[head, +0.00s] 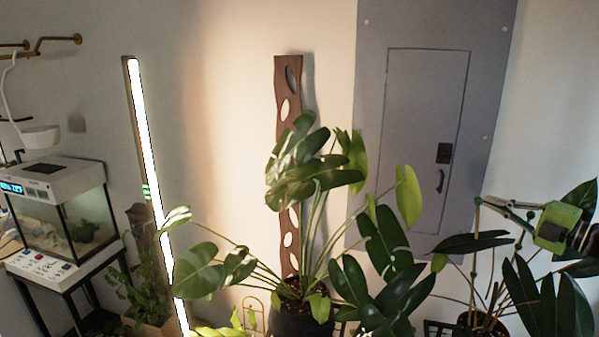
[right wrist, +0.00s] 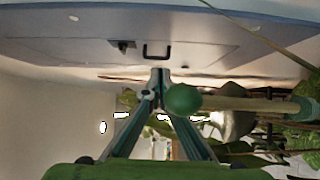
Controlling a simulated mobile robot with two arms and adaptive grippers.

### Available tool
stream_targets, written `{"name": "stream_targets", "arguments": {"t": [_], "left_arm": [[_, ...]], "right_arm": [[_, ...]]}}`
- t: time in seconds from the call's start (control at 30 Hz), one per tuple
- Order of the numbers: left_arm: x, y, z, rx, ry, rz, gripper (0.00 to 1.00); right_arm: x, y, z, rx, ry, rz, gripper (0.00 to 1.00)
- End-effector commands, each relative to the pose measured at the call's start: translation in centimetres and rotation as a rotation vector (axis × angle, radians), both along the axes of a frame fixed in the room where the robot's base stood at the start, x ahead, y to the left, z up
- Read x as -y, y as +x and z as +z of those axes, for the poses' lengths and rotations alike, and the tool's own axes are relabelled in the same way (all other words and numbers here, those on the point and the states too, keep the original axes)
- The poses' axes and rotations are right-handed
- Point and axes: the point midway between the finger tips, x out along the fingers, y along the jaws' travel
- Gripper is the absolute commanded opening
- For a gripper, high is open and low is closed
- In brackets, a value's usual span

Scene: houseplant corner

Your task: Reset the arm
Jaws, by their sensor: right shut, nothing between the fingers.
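My right gripper (head: 480,202) reaches in from the right edge in the head view, in front of the grey wall panel (head: 372,130) and above the plant leaves at the right. Its fingers point left. In the right wrist view its two fingers (right wrist: 158,78) run together at the tips, shut with nothing between them. The panel's dark handle (right wrist: 157,51) shows beyond the tips there. My left gripper is not in view.
A large potted plant (head: 318,180) stands in the middle. A bright light bar (head: 146,165) and an aquarium (head: 70,220) are at the left. In the right wrist view a green ball (right wrist: 183,100) on a tan rod (right wrist: 250,104) lies close beside the fingers.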

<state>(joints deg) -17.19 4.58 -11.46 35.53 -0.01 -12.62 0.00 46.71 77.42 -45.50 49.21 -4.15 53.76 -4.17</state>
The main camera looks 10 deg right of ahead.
Motion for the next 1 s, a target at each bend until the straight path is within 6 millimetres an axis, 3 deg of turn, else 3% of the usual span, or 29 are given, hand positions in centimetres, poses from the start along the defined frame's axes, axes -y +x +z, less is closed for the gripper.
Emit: {"name": "stream_targets", "arguments": {"t": [0.17,0.37,0.53,0.67,0.8,0.9,1.0], "left_arm": [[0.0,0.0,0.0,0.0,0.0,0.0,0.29],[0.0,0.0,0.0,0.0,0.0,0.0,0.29],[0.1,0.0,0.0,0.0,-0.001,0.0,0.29],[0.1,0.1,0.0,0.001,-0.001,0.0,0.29],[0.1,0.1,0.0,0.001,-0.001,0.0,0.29],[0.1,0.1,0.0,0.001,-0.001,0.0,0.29],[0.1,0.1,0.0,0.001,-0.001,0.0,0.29]], "right_arm": [[-3.6,2.5,-3.5,-0.036,0.046,0.006,0.0],[-13.6,6.8,-13.0,-0.145,0.194,-0.031,0.0],[-23.3,6.8,-21.7,-0.28,0.357,-0.112,0.0],[-30.6,3.8,-27.8,-0.418,0.501,-0.214,0.0],[-36.6,-2.0,-32.9,-0.597,0.655,-0.368,0.0],[-39.5,-7.4,-35.5,-0.737,0.757,-0.5,0.0],[-41.0,-13.1,-37.1,-0.872,0.838,-0.638,0.0]]}}
